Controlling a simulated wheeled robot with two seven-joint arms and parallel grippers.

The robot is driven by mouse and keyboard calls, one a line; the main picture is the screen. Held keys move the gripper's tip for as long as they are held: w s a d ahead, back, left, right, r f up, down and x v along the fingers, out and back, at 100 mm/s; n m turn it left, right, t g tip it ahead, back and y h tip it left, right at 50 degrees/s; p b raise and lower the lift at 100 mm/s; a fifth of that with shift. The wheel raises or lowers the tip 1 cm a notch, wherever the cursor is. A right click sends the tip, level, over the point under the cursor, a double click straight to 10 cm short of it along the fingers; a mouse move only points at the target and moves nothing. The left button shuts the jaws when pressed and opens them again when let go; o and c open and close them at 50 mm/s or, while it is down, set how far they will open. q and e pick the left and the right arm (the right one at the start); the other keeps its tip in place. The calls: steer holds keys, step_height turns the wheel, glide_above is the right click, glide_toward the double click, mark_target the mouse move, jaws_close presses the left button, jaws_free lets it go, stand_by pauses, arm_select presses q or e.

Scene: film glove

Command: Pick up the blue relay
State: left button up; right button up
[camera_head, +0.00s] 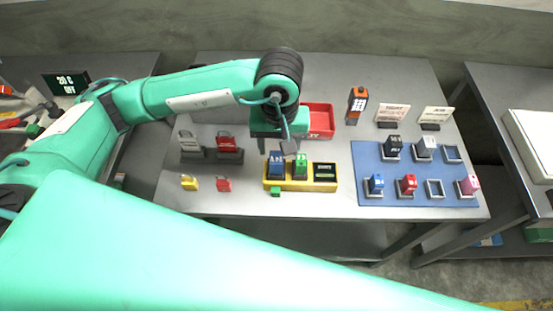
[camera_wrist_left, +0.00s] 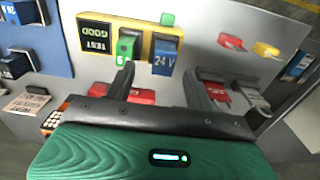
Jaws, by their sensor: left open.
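A blue relay (camera_head: 275,168) stands in the left slot of the yellow tester (camera_head: 308,187), beside a green relay (camera_head: 301,167). In the left wrist view the blue relay (camera_wrist_left: 165,56) reads "24 V" and sits right of the green relay (camera_wrist_left: 128,46). A smaller-looking blue relay (camera_head: 376,184) stands in a holder on the blue mat (camera_head: 367,155). My left gripper (camera_head: 277,145) is open, just behind and above the tester. In the left wrist view its fingers (camera_wrist_left: 160,82) are apart, with nothing seen between them. My right gripper is out of view.
A red tray (camera_head: 321,119) lies behind the tester. Padlocks (camera_head: 227,144) on dark stands, and small yellow (camera_head: 189,182) and red (camera_head: 223,184) tags, are on the left. An orange meter (camera_head: 357,103) and two signs stand at the back right. Front table edge is mostly clear.

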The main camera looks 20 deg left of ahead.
mark_target(277, 157)
arm_select(q)
steer(key=shift+s+a+f+p, duration=0.1)
steer(key=shift+f+p, duration=0.35)
steer(key=shift+f, duration=0.2)
steer(key=f, duration=0.1)
steer(key=f+p, duration=0.2)
steer(key=shift+a, duration=0.25)
steer(key=shift+f, duration=0.75)
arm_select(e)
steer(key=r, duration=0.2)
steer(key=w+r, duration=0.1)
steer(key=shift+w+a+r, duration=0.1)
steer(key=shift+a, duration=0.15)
arm_select(q)
steer(key=shift+c, duration=0.2)
steer(key=c, duration=1)
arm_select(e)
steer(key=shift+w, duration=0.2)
